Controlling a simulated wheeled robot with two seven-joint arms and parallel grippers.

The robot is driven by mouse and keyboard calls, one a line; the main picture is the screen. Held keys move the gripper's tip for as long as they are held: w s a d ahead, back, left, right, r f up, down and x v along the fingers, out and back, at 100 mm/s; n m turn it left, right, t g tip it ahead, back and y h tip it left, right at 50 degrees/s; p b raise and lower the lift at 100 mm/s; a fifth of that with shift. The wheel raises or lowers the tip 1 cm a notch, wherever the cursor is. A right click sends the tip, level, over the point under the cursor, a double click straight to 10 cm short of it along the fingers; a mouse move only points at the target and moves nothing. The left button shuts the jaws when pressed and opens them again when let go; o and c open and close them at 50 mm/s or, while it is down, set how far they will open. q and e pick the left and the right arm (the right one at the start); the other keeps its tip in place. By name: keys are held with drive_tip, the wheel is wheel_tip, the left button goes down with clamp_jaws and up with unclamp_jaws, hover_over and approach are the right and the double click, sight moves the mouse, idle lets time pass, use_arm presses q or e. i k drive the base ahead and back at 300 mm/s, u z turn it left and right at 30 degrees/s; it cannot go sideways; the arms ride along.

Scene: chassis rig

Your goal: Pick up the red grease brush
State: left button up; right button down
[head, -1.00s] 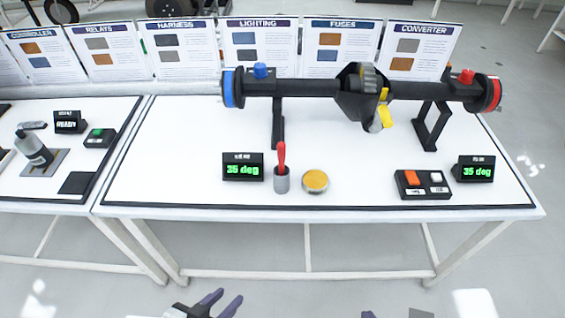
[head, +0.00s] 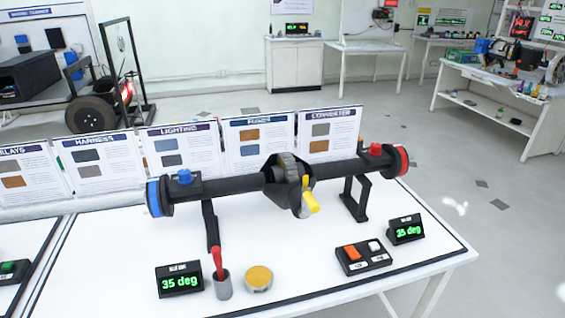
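The red grease brush (head: 217,262) stands in a small grey cup (head: 222,288) near the front of the white table (head: 316,261). Its red handle points up and leans slightly left; its lower end is hidden in the cup. A round tin with a yellow-orange top (head: 258,278) sits just right of the cup. Neither of my grippers shows in the head view now.
A display reading 35 deg (head: 179,280) stands left of the cup. A black axle (head: 235,180) on stands spans the table behind. A button box (head: 363,257) and second display (head: 405,229) are at the right. Upright cards (head: 260,143) line the back edge.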

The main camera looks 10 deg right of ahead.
sight(217, 257)
drive_tip(key=u, duration=0.15)
drive_tip(key=k, duration=0.9)
drive_tip(key=z, duration=0.8)
drive_tip(key=i, duration=0.9)
drive_tip(key=u, duration=0.7)
drive_tip(key=i, duration=0.35)
drive_tip(key=u, duration=0.25)
